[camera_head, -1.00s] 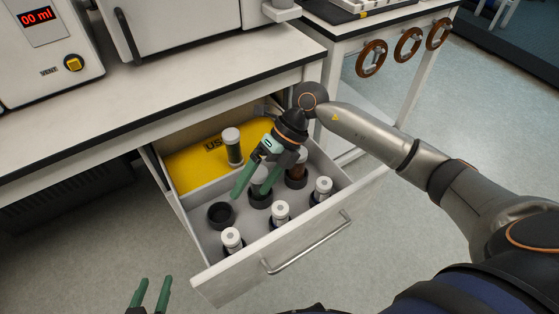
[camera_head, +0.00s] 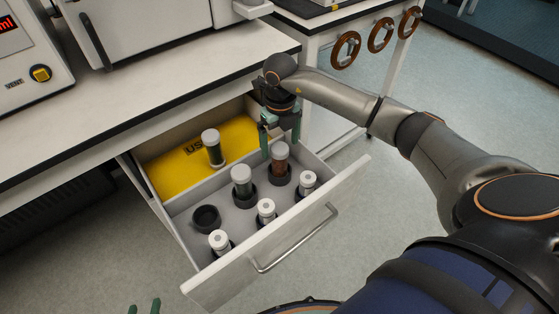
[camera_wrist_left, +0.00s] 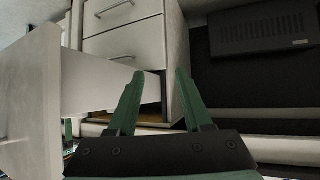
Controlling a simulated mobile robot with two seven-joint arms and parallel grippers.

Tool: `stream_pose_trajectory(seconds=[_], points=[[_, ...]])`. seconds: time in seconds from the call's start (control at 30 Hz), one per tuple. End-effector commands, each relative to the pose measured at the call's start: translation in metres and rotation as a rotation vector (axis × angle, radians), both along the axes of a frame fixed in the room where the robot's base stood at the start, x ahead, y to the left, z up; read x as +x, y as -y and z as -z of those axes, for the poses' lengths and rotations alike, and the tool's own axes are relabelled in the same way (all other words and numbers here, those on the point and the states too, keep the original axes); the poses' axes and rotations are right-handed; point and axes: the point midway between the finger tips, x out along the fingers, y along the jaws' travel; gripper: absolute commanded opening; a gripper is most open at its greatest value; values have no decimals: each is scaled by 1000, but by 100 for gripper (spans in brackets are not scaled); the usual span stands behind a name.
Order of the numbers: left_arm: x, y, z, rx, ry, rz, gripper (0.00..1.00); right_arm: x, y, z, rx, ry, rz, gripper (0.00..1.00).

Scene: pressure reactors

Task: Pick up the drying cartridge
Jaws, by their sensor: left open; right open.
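Several cartridges stand in the open drawer (camera_head: 186,242). A brown cartridge with a pale cap (camera_head: 281,167) is in a dark holder at the back right. A green cartridge with a pale cap (camera_head: 242,182) is in a holder left of it. Another dark green cartridge (camera_head: 214,151) stands in the yellow compartment. I cannot tell by label which is the drying cartridge. My right gripper (camera_head: 281,146) is open and points down at the brown cartridge, fingers apart near its cap. My left gripper (camera_head: 143,306) is open and empty, low at the left; its fingers show in the left wrist view (camera_wrist_left: 158,74).
Three small white-capped vials (camera_head: 266,210) stand along the drawer front. An empty dark holder (camera_head: 206,219) is at the left. The drawer front with its handle (camera_head: 296,240) juts out below the bench (camera_head: 150,90). A yellow compartment floor (camera_head: 170,170) reads "US", partly hidden.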

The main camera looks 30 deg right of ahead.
Motion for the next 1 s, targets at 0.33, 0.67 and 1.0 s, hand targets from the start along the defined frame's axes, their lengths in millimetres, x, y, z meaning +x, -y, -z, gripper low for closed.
stream_pose_trajectory(seconds=[0.33,0.67,1.0], points=[[31,-1,-46,1,219,9,50,-2,-3,42,2,-2,-1,97],[36,-2,-60,1,271,12,50,-2,-3,50,2,0,-1,97],[36,-2,-59,0,270,12,50,-2,-3,50,2,0,-2,66]])
